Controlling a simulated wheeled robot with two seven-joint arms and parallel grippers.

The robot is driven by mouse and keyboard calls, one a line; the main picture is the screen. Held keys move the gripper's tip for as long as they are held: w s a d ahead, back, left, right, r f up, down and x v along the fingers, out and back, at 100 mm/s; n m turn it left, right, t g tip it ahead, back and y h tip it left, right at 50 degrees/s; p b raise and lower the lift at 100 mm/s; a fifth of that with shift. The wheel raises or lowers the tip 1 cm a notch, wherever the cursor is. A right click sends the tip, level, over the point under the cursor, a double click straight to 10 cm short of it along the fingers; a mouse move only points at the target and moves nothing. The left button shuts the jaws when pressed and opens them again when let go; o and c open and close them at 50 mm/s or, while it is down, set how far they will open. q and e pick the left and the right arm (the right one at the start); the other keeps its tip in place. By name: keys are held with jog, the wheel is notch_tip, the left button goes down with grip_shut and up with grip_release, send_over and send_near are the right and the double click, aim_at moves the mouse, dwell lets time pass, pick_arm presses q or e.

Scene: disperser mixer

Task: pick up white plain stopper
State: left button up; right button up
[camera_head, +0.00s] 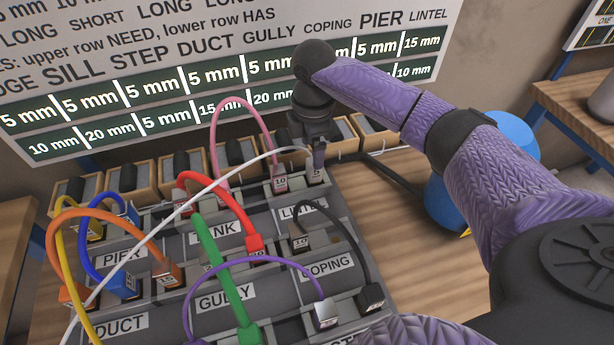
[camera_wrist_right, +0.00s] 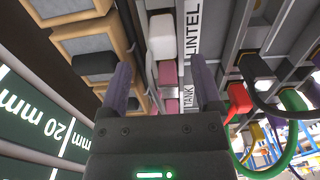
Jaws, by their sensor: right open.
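A plain white stopper (camera_wrist_right: 161,36) sits in the rack beside the LINTEL label in the right wrist view. In the head view my right gripper (camera_head: 318,155) points down over the rack's back right corner by the LINTEL label and hides much of what is there. In the wrist view the fingers of my right gripper (camera_wrist_right: 162,85) are apart, with nothing gripped. The white stopper lies beyond the fingertips, and pink plugs (camera_wrist_right: 168,73) show between the fingers. My left gripper is not in view.
The rack (camera_head: 270,240) holds several plugs with coloured cables. A white cable (camera_head: 205,190) arches across it towards my right gripper. A pink cable (camera_head: 218,130) loops up close by. Wooden boxes (camera_head: 200,160) line the back, below the size board (camera_head: 230,70). Bare table (camera_head: 410,220) lies right.

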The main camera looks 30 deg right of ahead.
aim_at(314, 175)
jog(key=f, duration=0.2)
jog(key=f+b, duration=0.1)
jog(key=f, duration=0.2)
jog(key=shift+s+d+f+b, duration=0.15)
jog(key=shift+s+f+b, duration=0.1)
jog(key=shift+f+b, duration=0.15)
jog(key=shift+r, duration=0.1)
grip_shut()
